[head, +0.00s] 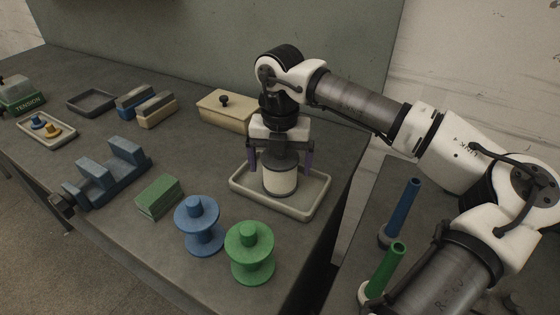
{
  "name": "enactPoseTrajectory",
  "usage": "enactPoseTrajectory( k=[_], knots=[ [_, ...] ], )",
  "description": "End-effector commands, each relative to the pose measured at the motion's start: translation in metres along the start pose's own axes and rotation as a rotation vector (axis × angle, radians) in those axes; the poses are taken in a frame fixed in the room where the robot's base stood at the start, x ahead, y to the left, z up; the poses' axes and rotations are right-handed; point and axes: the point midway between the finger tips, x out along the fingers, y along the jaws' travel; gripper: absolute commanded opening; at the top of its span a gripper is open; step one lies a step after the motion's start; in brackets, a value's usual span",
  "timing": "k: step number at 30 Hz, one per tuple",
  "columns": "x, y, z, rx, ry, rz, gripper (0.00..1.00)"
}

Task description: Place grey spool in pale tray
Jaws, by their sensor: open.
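The grey spool (280,181), with a pale wound body and a darker grey top, stands upright inside the pale tray (303,209) near the right end of the bench. My gripper (281,169) points down over it. Its two fingers are spread, one on each side of the spool's upper part, and look apart from it. The gripper hides part of the spool's top, and the spool hides part of the tray floor.
A blue spool (200,226) and a green spool (250,254) stand in front of the tray. A green block (158,197) and blue cradle (108,175) lie left. A cream lidded box (226,110) is behind. Blue (404,208) and green (386,268) posts rise at right.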

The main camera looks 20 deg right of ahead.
Motion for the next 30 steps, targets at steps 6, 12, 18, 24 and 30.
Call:
enactPoseTrajectory(
  k=[6, 12, 18, 24, 30],
  knots=[
    [-0.007, 0.000, 0.000, 0.000, -0.001, 0.000, 0.93],
    [-0.043, 0.000, 0.001, 0.002, -0.004, -0.001, 0.93],
    [-0.087, 0.000, 0.001, 0.003, -0.003, -0.001, 0.93],
    [-0.115, 0.000, 0.001, 0.000, -0.001, 0.000, 0.93],
    [-0.123, 0.000, 0.000, 0.000, 0.001, 0.000, 0.93]
  ],
)
